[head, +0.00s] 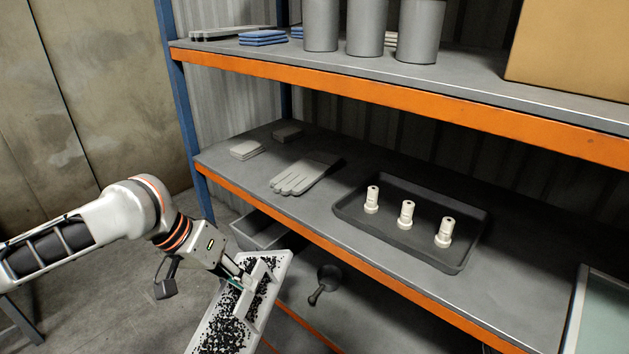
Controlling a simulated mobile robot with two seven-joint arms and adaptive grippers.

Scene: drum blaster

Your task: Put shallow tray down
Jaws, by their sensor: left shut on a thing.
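A white shallow tray (273,297) with black granules in it shows at the bottom of the head view, tilted in the picture and cut off by the lower edge. My left gripper (241,279) is shut on the tray at its inner side, near the upper end. The tray is held in front of the shelf's orange front beam. Part of the fingers is hidden against the tray. My right gripper is not in view.
The middle shelf (375,255) bears a dark tray (345,213) with three white nozzles, a pair of grey gloves (303,176) and small pale blocks (246,149). Below are a grey bin (262,236) and a dark scoop (326,277). Bare shelf lies in front of the dark tray.

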